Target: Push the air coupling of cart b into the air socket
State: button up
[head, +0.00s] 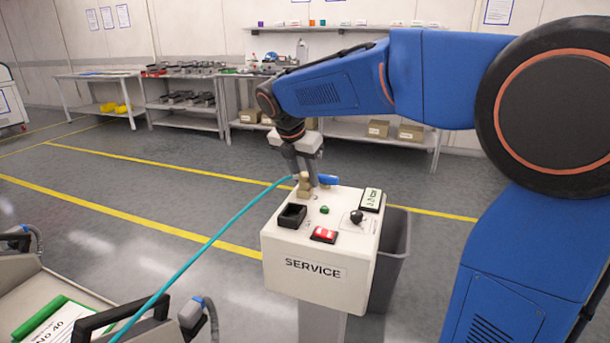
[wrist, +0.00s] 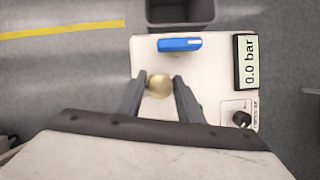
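The air coupling (head: 304,177) of cart b is a small brass piece on the end of a teal hose (head: 215,238). My gripper (head: 306,172) points down over the service box, with its fingers at the coupling. In the wrist view the round brass top (wrist: 160,85) sits between my two fingertips (wrist: 160,82), which appear to close on it from both sides. The brass air socket (head: 304,190) is on the box top directly below. The coupling is at or just above it; I cannot tell how deep it sits. A blue lever (wrist: 180,44) is just beyond.
The white service box (head: 305,268) carries a pressure display (wrist: 246,62) reading 0.0 bar, a black knob (head: 357,216), a red switch (head: 323,234) and a black square holder (head: 292,215). A grey bin (head: 393,265) stands behind it. Cart parts (head: 40,290) are at lower left.

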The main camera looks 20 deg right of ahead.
jog(key=shift+o, duration=1.3)
